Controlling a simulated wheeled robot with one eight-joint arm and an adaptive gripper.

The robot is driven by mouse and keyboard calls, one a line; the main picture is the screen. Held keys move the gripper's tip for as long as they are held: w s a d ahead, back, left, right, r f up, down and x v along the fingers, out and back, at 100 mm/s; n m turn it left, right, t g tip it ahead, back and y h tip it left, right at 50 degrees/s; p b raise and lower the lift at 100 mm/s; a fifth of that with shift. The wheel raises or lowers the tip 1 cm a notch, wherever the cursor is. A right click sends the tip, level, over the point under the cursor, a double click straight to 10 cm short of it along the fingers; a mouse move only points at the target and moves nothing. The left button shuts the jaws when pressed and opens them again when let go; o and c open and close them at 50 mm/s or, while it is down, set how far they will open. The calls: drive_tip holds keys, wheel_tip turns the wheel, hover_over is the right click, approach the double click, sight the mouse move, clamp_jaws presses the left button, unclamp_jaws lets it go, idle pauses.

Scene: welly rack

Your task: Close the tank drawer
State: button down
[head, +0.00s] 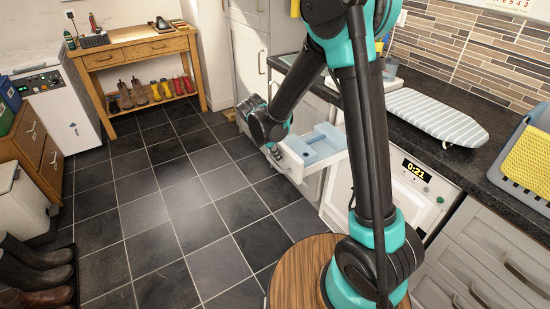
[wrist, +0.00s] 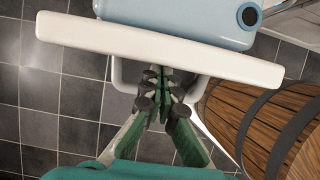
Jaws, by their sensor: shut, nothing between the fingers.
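The tank drawer stands pulled out from the machine under the counter in the head view; its white front (head: 290,163) faces the aisle. A light blue tank (head: 318,146) lies in it. In the wrist view the drawer's white front edge (wrist: 90,38) runs across the top, with the blue tank (wrist: 180,20) behind it. A pale loop handle (wrist: 118,76) sticks out below the front edge. My gripper (wrist: 160,78) is shut and empty, its fingertips at the handle's middle, close to the drawer front. Whether they touch it cannot be told. In the head view my gripper (head: 273,148) is partly hidden.
A white machine with a 0:21 display (head: 415,170) stands right of the drawer. An ironing board (head: 435,116) lies on the dark counter. A round wooden-topped piece (head: 297,275) stands in front. Boots (head: 35,270) stand at lower left. The tiled floor (head: 170,215) is clear.

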drive_tip(key=w+d, duration=0.9)
drive_tip(key=d, duration=0.4)
drive_tip(key=w+d, duration=0.8)
drive_tip(key=d, duration=0.5)
drive_tip(key=shift+w, duration=0.35)
